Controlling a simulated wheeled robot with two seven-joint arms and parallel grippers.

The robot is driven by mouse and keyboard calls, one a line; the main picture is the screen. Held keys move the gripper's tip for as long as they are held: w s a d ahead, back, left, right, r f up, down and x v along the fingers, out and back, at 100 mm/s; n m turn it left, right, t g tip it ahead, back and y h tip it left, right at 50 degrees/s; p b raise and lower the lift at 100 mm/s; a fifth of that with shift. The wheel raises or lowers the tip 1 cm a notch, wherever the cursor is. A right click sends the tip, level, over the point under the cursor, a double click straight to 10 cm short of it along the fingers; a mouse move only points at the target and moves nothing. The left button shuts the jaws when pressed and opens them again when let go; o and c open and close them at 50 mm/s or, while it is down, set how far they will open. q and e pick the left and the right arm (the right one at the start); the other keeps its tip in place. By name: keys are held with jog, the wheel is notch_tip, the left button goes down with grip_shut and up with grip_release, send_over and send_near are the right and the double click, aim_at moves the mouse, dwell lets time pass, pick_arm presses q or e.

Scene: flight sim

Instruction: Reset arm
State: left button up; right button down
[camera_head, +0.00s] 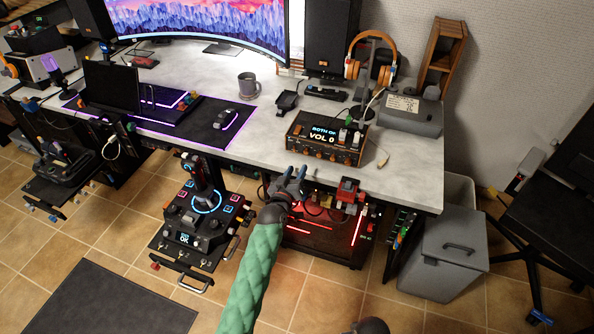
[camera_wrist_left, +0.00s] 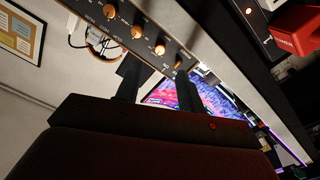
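My left gripper (camera_head: 290,174), at the end of a green-sleeved arm, is in front of the desk's front edge, just below the VOL 0 control box. In the left wrist view its two dark fingers (camera_wrist_left: 158,90) stand apart with nothing held between them. The control box (camera_head: 325,140) is on the desk, apart from the gripper in the head view. Its row of orange-tipped knobs (camera_wrist_left: 138,32) shows beyond the fingers in the wrist view.
The desk (camera_head: 410,165) carries a mug (camera_head: 248,86), headphones (camera_head: 372,58) and a grey box (camera_head: 411,114). A joystick panel (camera_head: 203,217) and a red switch unit (camera_head: 348,192) sit below its front edge. A grey bin (camera_head: 444,255) stands right; open tiled floor lies in front.

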pick_arm(q)
jog(key=shift+f, duration=0.1)
dwell(0.3)
notch_tip(320, 180, down, 5)
jog(key=s+d+m+g, duration=0.2)
jog(key=g, duration=0.3)
jog(key=s+a+f+g+y, duration=0.1)
jog(key=s+a+f+g, duration=0.2)
jog(key=s, duration=1.1)
jog(key=s+a+f+m+g+y, duration=0.1)
jog(key=s+a+f+g+y, duration=0.1)
jog(key=s+a+f+g, duration=0.2)
jog(key=s+a+f+g+y, duration=0.1)
jog(key=s+a+f+g, duration=0.2)
jog(key=s, duration=2.1)
jog(key=a+f, duration=0.5)
jog(key=f, duration=0.5)
jog(key=shift+s+a+g+y, duration=0.25)
jog(key=shift+s+g+y, duration=0.05)
jog(key=shift+s+g, duration=0.1)
jog(key=shift+f, duration=0.1)
